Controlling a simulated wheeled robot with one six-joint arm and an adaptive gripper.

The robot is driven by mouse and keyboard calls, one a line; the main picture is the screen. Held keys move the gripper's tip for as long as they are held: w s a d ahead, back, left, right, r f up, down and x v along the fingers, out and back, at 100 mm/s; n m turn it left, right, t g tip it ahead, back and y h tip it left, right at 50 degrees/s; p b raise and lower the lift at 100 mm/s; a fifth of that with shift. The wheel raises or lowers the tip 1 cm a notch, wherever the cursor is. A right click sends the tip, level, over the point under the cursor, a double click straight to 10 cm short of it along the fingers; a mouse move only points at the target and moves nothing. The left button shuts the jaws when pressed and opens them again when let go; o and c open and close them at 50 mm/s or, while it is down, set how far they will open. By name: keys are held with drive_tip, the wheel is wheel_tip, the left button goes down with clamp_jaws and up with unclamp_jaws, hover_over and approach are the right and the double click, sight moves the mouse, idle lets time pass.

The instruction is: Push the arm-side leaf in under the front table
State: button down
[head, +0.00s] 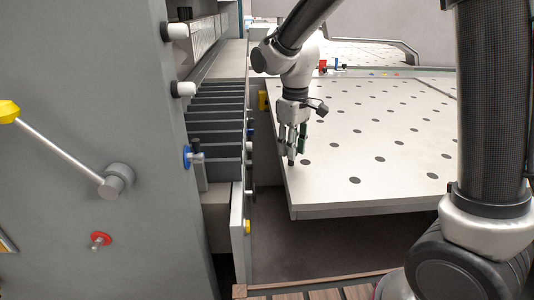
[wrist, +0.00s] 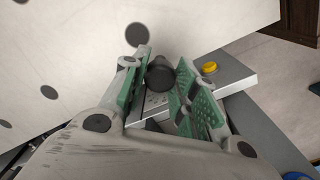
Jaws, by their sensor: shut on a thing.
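The front table is a broad pale top with dark round spots; its pale surface (head: 400,145) fills the right half of the head view and the upper left of the wrist view (wrist: 85,50). My gripper (head: 291,160) points down at its left edge, a little back from the near left corner. In the wrist view, my green-padded fingers (wrist: 164,88) are shut on a dark round knob (wrist: 160,75). The fingers partly hide the knob's base. I cannot clearly tell where the leaf ends and the table begins.
The grey machine housing (head: 90,200) stands at the left, with levers and knobs. An upright plate with a yellow button (head: 247,227) stands left of the table across a narrow gap. Wooden slats (head: 310,286) lie at the bottom. Dark open space shows below the table's near edge.

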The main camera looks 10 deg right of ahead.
hover_over(429, 159)
drive_tip(key=c, duration=1.1)
unclamp_jaws()
wheel_tip(429, 159, up, 12)
